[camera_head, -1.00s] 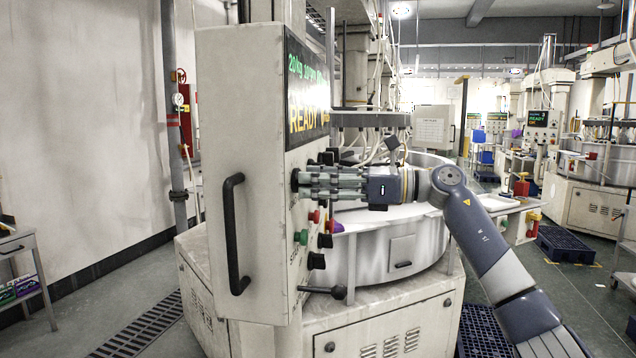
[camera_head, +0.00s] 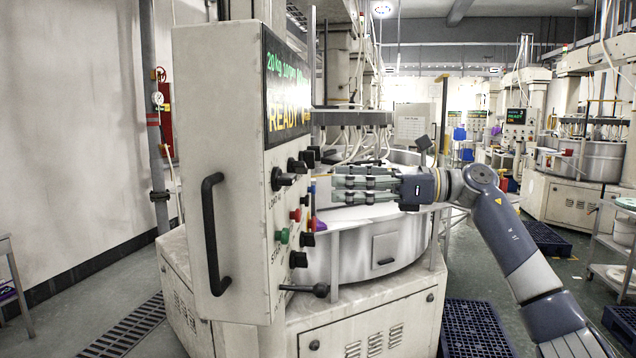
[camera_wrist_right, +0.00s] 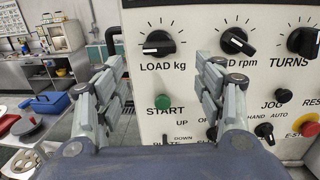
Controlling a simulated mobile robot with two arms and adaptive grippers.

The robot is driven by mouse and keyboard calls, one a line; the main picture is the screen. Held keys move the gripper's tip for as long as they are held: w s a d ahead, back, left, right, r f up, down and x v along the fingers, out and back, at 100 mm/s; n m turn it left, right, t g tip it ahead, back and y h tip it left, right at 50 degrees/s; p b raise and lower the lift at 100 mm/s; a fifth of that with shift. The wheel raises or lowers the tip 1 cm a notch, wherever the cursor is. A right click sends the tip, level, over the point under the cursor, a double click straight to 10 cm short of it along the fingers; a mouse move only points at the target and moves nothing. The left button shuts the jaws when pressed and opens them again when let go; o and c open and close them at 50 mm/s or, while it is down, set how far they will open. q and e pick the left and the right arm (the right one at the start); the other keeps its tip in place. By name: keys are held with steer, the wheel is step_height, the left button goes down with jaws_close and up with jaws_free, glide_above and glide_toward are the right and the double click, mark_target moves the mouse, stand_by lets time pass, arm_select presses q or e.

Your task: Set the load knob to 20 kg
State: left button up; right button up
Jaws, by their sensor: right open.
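The black load knob (camera_head: 282,178) is on the upper part of the control panel (camera_wrist_right: 200,85), above the label "LOAD kg". It shows clearly in the right wrist view (camera_wrist_right: 158,43), with a white pointer mark turned toward the left. My left gripper is not in view.
Other knobs (camera_wrist_right: 238,42) and a green start button (camera_wrist_right: 162,102) are close by on the panel. A black handle (camera_head: 212,235) sticks out from the cabinet side. A round lapping tub (camera_head: 385,240) stands behind the gripper. Free air lies between fingers and panel.

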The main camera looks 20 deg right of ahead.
steer(key=shift+v, duration=1.3)
